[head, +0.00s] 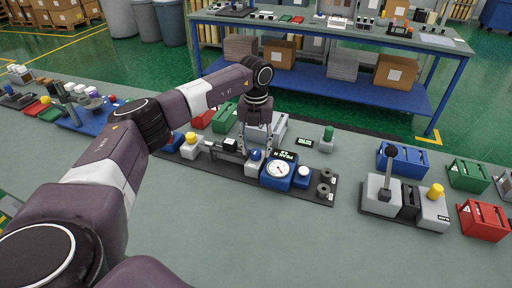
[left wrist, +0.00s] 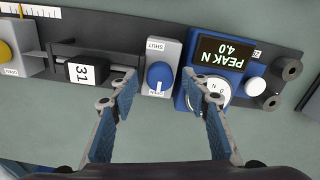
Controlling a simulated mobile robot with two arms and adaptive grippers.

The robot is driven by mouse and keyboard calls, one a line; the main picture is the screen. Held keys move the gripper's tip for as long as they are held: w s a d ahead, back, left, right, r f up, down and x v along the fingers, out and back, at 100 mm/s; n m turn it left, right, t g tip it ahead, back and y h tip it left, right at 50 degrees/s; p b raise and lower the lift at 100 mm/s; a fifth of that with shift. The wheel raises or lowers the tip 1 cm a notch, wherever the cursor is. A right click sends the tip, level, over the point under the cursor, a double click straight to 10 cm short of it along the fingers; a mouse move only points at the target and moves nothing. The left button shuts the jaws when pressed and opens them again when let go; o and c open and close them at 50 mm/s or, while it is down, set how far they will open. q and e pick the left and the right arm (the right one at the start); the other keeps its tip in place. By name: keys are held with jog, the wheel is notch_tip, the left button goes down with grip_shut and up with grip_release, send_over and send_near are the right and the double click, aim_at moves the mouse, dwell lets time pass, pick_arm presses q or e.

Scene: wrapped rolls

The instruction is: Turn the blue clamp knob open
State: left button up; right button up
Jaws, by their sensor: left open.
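The blue clamp knob (left wrist: 159,76) sits on a light grey block (left wrist: 166,50) with a SHUT label at its far end and an OPEN label at its near end. I cannot read clearly which label the knob points to. In the head view the knob (head: 256,155) is small and partly framed by my gripper. My left gripper (head: 256,153) points down over the block, fingers apart. In the left wrist view the fingertips of my gripper (left wrist: 160,92) stand on either side of the knob, with a gap on both sides. My right gripper is out of view.
Right of the knob is a blue gauge unit (left wrist: 190,92) with a PEAK N 4.0 display. Left of it is a slide with a black block marked 31 (left wrist: 84,71). All stand on a dark base plate (head: 315,188). The near bench (head: 300,240) is clear.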

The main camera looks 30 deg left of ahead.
aim_at(256, 151)
pick_arm(q)
notch_tip(256, 151, up, 12)
dwell(0.5)
dwell(0.4)
